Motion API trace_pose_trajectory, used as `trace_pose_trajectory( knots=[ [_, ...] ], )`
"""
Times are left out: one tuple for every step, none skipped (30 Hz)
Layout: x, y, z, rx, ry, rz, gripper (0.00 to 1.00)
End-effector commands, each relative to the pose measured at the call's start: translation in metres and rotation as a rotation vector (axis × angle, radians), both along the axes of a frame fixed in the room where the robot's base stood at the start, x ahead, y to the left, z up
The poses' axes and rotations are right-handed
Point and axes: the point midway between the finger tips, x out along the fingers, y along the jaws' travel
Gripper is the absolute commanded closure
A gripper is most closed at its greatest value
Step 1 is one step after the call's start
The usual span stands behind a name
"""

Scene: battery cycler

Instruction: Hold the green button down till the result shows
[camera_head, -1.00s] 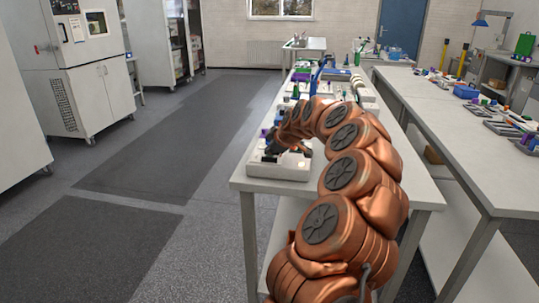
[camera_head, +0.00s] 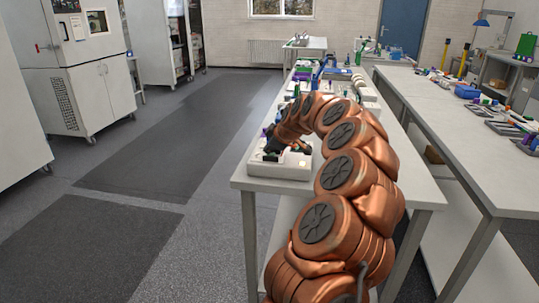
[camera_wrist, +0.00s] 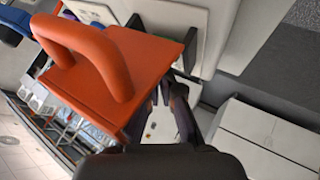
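My gripper (camera_head: 273,148) is low over a white device (camera_head: 262,168) at the near left end of the long bench. The green button is not distinguishable in either view. In the wrist view, the dark gripper fingers (camera_wrist: 172,108) point at a pale panel with small dark marks. An orange block with a thick loop handle (camera_wrist: 110,62) is close to the camera and hides part of the fingers and panel. I cannot see whether the fingertips touch anything, or how far apart they are. No result display can be read.
The bench (camera_head: 245,178) carries several tools and boxes farther back. A second bench (camera_head: 455,120) stands at the right. White cabinets (camera_head: 95,85) stand at the left. The floor (camera_head: 150,155) left of the bench is clear.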

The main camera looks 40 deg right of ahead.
Motion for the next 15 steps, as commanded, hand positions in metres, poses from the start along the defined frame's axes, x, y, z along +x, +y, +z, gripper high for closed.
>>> trace_pose_trajectory(
  knots=[
    [-0.003, -0.021, 0.036, -0.057, -0.054, -0.035, 1.00],
    [-0.003, -0.022, 0.037, -0.057, -0.056, -0.038, 1.00],
    [-0.003, -0.021, 0.037, -0.055, -0.054, -0.036, 1.00],
    [-0.002, -0.020, 0.036, -0.052, -0.051, -0.033, 1.00],
    [-0.001, -0.018, 0.035, -0.049, -0.048, -0.030, 1.00],
    [0.000, -0.015, 0.034, -0.045, -0.044, -0.025, 1.00],
    [0.000, -0.014, 0.034, -0.043, -0.042, -0.022, 1.00],
    [0.001, -0.013, 0.035, -0.040, -0.040, -0.020, 1.00],
    [0.001, -0.011, 0.036, -0.038, -0.038, -0.018, 1.00],
    [0.001, -0.011, 0.037, -0.036, -0.036, -0.017, 1.00],
    [0.001, -0.010, 0.039, -0.035, -0.034, -0.017, 1.00],
    [0.002, -0.010, 0.041, -0.034, -0.033, -0.016, 1.00],
    [0.002, -0.009, 0.043, -0.033, -0.034, -0.015, 1.00],
    [0.002, -0.009, 0.045, -0.032, -0.033, -0.015, 1.00],
    [0.002, -0.009, 0.047, -0.031, -0.033, -0.014, 1.00]
  ],
)
